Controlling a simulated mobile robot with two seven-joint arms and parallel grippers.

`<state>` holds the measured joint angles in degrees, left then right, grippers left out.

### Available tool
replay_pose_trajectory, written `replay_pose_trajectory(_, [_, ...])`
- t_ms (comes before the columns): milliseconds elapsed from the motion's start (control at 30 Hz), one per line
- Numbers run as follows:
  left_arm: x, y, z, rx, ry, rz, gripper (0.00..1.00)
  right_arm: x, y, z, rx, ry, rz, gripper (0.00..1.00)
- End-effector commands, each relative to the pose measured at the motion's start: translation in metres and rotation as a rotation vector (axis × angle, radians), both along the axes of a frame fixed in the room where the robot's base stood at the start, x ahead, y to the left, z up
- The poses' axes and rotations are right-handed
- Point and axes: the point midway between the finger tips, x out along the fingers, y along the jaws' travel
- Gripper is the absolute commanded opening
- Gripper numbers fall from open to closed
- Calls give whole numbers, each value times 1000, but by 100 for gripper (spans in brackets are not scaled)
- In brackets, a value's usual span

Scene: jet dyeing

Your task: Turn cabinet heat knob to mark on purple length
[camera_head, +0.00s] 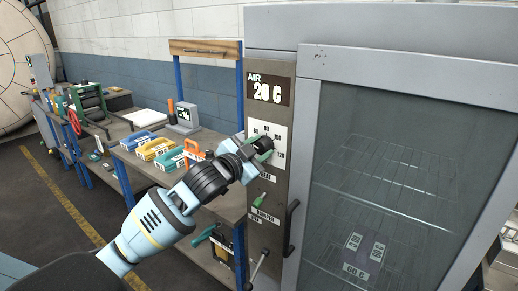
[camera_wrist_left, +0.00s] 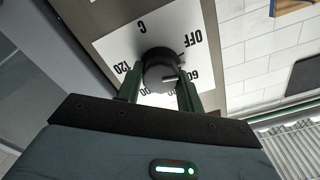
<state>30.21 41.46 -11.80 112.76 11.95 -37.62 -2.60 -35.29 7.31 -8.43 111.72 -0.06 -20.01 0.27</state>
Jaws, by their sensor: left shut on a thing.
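The dark round heat knob (camera_head: 266,144) sits on a white dial plate (camera_head: 280,133) on the cabinet's front panel. My left gripper (camera_head: 259,150) is shut on the knob, with a finger on each side. In the left wrist view the knob (camera_wrist_left: 160,70) is between the gripper's green fingers (camera_wrist_left: 160,90). A light line on the knob points roughly toward the 60 side; its exact setting is unclear. Dial marks OFF, 60 and 120 show there. My right gripper is out of view.
The cabinet display (camera_head: 268,92) reads AIR 20 C. Below the knob are a green-tipped damper lever (camera_head: 259,200) and a black door handle (camera_head: 290,225). The glass door looks closed. A workbench (camera_head: 150,165) with coloured bins (camera_head: 155,149) stands left of the cabinet.

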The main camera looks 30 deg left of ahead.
Motion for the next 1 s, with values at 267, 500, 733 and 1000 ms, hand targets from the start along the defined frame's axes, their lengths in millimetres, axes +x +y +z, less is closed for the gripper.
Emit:
replay_pose_trajectory(267, [0, 0, -1, 241, -18, -1, 14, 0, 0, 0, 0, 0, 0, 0])
replay_pose_trajectory(500, [0, -1, -1, 394, -30, 0, 14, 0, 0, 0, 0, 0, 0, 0])
replay_pose_trajectory(733, [0, -1, -1, 477, -37, 1, 14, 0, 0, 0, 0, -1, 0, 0])
replay_pose_trajectory(1000, [0, -1, -2, 506, -38, 0, 14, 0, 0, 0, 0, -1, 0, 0])
